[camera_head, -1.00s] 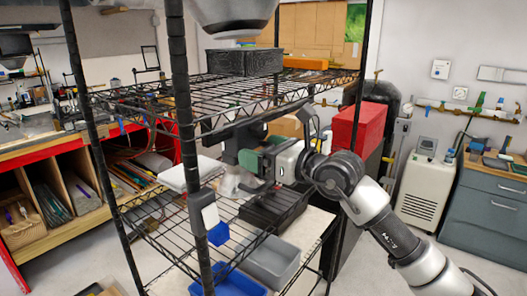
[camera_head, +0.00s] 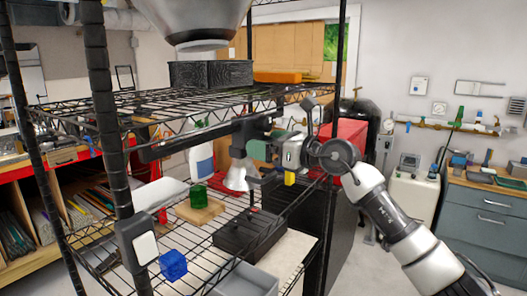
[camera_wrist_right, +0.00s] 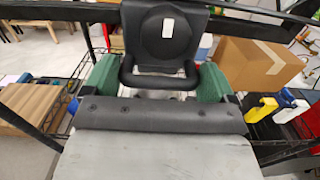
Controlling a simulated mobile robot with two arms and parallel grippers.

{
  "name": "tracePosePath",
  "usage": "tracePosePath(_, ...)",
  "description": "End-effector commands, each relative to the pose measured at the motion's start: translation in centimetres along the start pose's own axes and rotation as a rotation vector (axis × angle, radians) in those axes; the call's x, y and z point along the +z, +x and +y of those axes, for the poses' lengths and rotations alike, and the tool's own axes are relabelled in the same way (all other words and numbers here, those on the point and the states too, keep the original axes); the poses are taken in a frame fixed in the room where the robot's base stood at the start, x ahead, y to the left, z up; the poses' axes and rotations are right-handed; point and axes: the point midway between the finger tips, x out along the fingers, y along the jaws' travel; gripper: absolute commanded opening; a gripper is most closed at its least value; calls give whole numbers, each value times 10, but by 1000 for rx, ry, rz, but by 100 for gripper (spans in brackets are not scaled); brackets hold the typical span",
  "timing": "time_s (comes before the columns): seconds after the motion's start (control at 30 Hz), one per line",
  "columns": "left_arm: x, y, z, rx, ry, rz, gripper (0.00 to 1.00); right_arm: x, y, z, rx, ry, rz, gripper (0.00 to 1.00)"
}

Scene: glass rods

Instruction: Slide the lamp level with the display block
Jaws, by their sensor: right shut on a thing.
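The lamp (camera_head: 237,176) has a pale cone-shaped shade and hangs from a black carriage on a dark rail (camera_head: 182,143) under the upper shelf. My right gripper (camera_head: 268,150) is shut on the carriage's black handle; the wrist view shows its green fingers on either side of the handle (camera_wrist_right: 160,79). A green block (camera_head: 198,194) on a wooden board (camera_head: 200,212) appears to be the display block. It stands on the lower shelf, left of the lamp in the head view. My left gripper is out of view.
A black tray (camera_head: 249,236) and a grey bin (camera_head: 246,281) sit below and in front of the lamp. A blue cube (camera_head: 173,265) is at the lower left. Dark shelf posts (camera_head: 107,120) stand near the rail. A red box (camera_head: 342,145) is at the right behind the arm.

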Motion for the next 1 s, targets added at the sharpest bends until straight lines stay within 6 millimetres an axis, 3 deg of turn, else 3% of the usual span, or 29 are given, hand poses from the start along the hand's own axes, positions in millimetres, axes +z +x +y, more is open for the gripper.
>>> tracePosePath(0.37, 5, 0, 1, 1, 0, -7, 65, -1, 0, -2, 0, 4, 4, 44)
tracePosePath(0.4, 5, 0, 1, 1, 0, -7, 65, -1, 0, -2, 0, 4, 4, 89)
tracePosePath(0.5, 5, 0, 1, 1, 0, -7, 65, -1, 0, -2, 0, 3, 4, 100)
tracePosePath(0.77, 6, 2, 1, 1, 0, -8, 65, -2, -3, -2, -1, 1, 3, 100)
tracePosePath(1.0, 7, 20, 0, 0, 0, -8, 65, -6, -41, -4, -4, -1, 2, 100)
